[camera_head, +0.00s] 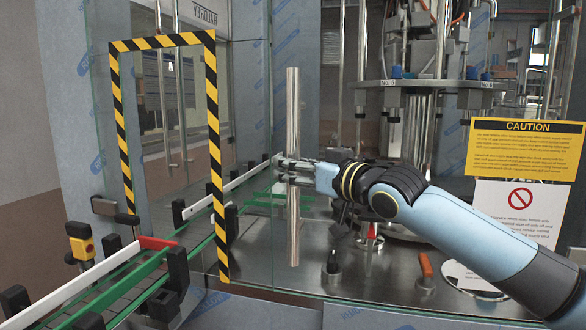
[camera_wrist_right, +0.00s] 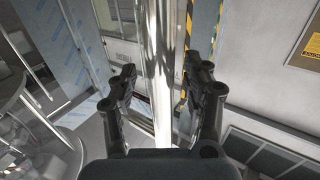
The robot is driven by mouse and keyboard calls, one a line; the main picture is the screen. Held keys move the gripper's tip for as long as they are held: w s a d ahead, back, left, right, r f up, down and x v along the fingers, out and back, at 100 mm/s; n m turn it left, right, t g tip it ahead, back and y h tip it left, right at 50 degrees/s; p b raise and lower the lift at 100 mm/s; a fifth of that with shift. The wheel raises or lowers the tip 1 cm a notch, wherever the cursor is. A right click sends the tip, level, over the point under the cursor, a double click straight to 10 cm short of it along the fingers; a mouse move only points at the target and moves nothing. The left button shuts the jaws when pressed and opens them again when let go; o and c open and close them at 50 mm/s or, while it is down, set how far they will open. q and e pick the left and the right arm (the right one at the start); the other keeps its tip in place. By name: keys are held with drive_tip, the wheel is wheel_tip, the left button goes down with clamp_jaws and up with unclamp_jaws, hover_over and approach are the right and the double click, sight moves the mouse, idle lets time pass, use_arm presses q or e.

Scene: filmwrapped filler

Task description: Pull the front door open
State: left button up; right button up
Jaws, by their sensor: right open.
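The front door is a clear panel (camera_head: 262,235) with a vertical steel bar handle (camera_head: 293,110) on it. My right gripper (camera_head: 283,170) is at the middle of the bar, its arm coming in from the right. In the right wrist view, the steel bar (camera_wrist_right: 157,70) runs between the two open fingers of my right gripper (camera_wrist_right: 160,95). A gap shows on each side of the bar, so the fingers look apart from it. My left gripper is not in view.
A yellow-and-black striped frame (camera_head: 217,170) surrounds an opening left of the bar. A conveyor (camera_head: 130,275) with green rails passes through it. A yellow caution sign (camera_head: 525,150) is at the right. Machinery (camera_head: 420,100) stands behind the clear panel.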

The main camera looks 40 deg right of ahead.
drive_tip(key=shift+w+a, duration=0.1)
drive_tip(key=shift+w, duration=0.4)
clamp_jaws()
drive_tip(key=shift+w+a+f, duration=0.15)
drive_tip(key=shift+w+a, duration=0.1)
drive_tip(key=shift+a, duration=0.05)
idle(0.5)
